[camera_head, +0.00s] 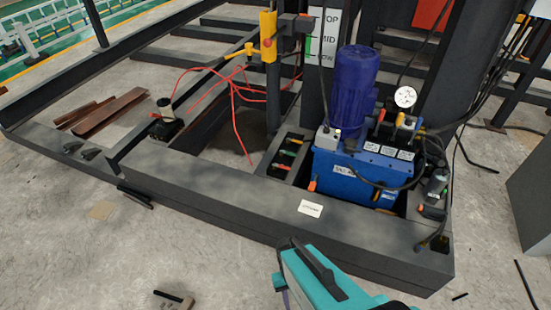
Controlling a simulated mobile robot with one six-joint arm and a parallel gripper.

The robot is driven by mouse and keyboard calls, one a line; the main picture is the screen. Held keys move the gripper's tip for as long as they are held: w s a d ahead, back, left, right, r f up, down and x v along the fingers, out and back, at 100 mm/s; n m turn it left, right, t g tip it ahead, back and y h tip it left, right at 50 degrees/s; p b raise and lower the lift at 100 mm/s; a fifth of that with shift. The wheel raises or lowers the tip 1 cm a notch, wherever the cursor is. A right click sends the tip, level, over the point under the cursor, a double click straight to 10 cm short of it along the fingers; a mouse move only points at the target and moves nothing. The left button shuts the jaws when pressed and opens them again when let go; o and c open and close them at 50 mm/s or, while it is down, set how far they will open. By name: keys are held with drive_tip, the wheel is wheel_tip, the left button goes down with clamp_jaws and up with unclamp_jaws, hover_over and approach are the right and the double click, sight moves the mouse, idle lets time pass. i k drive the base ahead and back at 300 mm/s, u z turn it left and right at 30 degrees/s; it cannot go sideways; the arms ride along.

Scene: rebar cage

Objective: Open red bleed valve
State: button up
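A blue hydraulic unit (350,181) with an upright blue motor (354,95) stands in the dark steel frame, right of centre. A round white gauge (405,97) is on its right side. Small red parts show at several places: a red-tipped part (381,115) near the gauge, an orange-red piece (312,186) at the unit's lower left, and a red piece (281,167) in the dark box to its left. I cannot tell which of these is the bleed valve. A teal part of my arm shows at the bottom centre; my gripper's fingers are not visible.
The dark steel frame's front beam (285,205) lies between my arm and the unit. Red hoses (236,92) and a yellow post (268,37) are at left. A black cable loops before the unit. A grey box (532,190) stands at right. Concrete floor at front left is mostly clear.

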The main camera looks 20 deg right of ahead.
sight(281, 166)
drive_tip(key=u, duration=0.5)
drive_tip(key=i, duration=1)
drive_tip(key=u, duration=0.2)
